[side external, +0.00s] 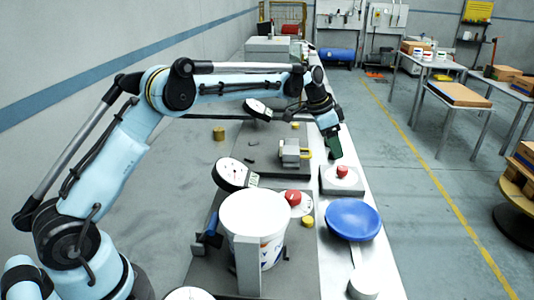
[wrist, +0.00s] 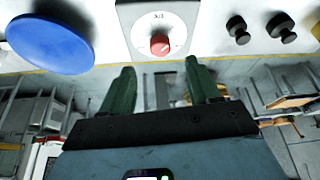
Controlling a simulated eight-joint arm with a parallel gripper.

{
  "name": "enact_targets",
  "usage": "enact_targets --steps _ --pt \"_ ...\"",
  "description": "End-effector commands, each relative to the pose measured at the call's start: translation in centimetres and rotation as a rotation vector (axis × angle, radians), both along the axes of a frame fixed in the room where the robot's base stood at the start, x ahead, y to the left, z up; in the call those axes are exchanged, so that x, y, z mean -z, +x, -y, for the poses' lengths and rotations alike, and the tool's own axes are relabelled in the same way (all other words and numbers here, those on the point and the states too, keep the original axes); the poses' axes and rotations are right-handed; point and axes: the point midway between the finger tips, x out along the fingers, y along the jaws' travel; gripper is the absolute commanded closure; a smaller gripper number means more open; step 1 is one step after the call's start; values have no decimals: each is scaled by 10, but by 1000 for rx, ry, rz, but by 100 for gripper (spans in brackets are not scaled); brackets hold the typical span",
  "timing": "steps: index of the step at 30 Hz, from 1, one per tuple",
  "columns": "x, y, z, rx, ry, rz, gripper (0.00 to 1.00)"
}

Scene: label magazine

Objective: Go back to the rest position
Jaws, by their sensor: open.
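My gripper (side external: 334,147) hangs from my outstretched arm over the right side of the long bench, with its green fingers pointing down. In the wrist view my gripper (wrist: 160,76) is open, with its two green fingers spread and nothing between them. A pale box (side external: 342,181) with a red knob (side external: 342,171) sits just below the fingers in the side view. The red knob (wrist: 160,44) also shows in the wrist view, beyond the fingertips. I cannot tell the exact gap between fingers and knob. No rest position is marked in view.
A blue dish (side external: 352,221) lies nearer on the bench. A white bucket (side external: 254,222), a dial gauge (side external: 233,174) and a yellow-grey device (side external: 293,152) stand left of my gripper. Two black knobbed pieces (wrist: 280,27) show in the wrist view. Open floor lies right of the bench.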

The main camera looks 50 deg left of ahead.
Motion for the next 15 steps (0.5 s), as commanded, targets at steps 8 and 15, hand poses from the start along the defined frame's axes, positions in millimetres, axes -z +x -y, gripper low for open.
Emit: enact_targets --steps 8,15 --pt "47 16 12 2 1 0 39" --pt "71 24 18 0 0 0 39"
